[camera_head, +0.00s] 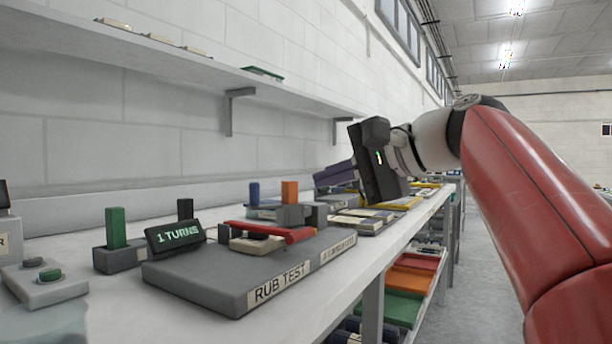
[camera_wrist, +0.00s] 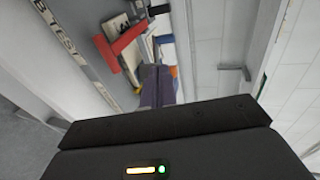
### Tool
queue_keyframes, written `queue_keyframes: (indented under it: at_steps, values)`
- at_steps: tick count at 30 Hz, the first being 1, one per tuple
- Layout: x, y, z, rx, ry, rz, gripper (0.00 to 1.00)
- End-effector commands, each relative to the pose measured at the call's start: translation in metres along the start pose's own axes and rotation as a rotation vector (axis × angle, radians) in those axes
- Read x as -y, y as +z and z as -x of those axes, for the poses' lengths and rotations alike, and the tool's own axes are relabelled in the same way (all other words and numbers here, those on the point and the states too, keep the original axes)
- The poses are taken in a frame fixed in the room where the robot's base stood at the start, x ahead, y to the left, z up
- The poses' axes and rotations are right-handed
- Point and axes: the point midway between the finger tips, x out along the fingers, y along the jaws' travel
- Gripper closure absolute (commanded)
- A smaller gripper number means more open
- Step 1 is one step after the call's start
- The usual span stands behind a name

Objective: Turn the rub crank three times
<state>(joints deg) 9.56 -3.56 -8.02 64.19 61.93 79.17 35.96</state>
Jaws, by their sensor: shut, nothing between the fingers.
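The grey rub test rig (camera_head: 215,275) stands on the bench, its front labelled "RUB TEST". A small black display (camera_head: 174,235) at its left reads "1 TURNS". A red crank bar (camera_head: 268,230) lies across its top over a pale block; the bar also shows in the wrist view (camera_wrist: 121,40). My gripper (camera_head: 322,178) is shut and empty. Its dark purple fingers are beyond the rig and above the bench, seemingly apart from the crank bar. In the wrist view the fingers (camera_wrist: 157,72) come close to the bar in the picture, right of and below it.
Blue (camera_head: 254,193) and orange (camera_head: 290,191) upright blocks stand behind the rig. A green block (camera_head: 115,228) and a green-button box (camera_head: 45,282) are at the left. A shelf (camera_head: 150,55) runs along the wall above. The aisle (camera_head: 478,270) at right is clear.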

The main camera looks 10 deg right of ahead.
Motion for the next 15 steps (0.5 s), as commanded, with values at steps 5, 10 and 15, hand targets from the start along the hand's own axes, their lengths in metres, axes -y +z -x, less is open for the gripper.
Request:
queue_keyframes:
  at_steps: [5,10,15]
  values:
    - [-0.002,0.001,-0.040,0.005,0.001,0.002,1.00]
    - [-0.001,0.001,-0.076,0.005,0.000,0.003,1.00]
    - [0.008,0.002,-0.102,0.004,-0.001,0.004,1.00]
